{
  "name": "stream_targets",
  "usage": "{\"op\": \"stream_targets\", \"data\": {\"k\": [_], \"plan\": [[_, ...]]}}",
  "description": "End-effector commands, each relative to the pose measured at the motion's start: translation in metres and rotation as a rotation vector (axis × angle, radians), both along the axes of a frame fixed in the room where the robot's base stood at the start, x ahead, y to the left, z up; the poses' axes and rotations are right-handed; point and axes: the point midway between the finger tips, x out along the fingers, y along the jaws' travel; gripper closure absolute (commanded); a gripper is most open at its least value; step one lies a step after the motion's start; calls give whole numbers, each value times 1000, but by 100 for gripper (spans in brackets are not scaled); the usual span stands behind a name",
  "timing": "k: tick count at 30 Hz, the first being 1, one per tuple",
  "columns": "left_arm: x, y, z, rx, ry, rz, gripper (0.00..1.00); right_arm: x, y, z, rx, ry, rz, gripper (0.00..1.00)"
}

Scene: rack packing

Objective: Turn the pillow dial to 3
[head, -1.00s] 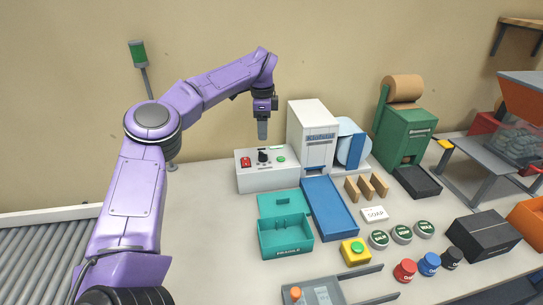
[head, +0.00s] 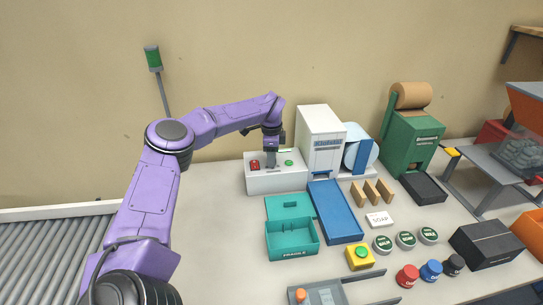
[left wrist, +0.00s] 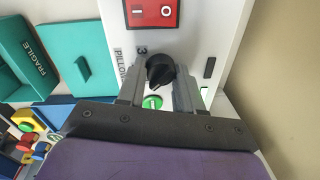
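The pillow dial is a black knob (left wrist: 160,70) on a white control box (head: 258,183), between a red switch (left wrist: 152,12) and a green button (left wrist: 152,102). A "3" mark and the partly hidden word "PILLOW" show beside it in the left wrist view. My left gripper (left wrist: 158,84) is at the dial, with one finger on each side of it. The fingers stand apart; contact with the knob is not clear. In the head view my left gripper (head: 271,160) points down over the box and hides the dial. The dial's exact setting is hard to read. My right gripper is not in view.
A white machine (head: 318,140) stands just right of the box. A teal "FRAGILE" box (head: 290,252) and a blue tray (head: 335,212) lie in front. A soap box (head: 379,219), tins and coloured pots are farther right. A roller conveyor (head: 40,260) is at left.

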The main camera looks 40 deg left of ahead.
Motion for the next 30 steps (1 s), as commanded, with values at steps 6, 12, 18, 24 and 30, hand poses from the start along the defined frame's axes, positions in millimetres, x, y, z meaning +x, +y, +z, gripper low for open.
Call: {"op": "stream_targets", "data": {"k": [6,12,18,24,30], "plan": [[0,0,0,0,0,-1,96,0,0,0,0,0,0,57],[0,0,-1,1,-1,-31,96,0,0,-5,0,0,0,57],[0,0,-3,0,-1,-129,95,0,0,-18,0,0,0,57],[0,0,-4,1,-2,-297,95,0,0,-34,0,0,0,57],[0,1,-3,1,-1,-488,95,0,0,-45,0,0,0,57]]}}
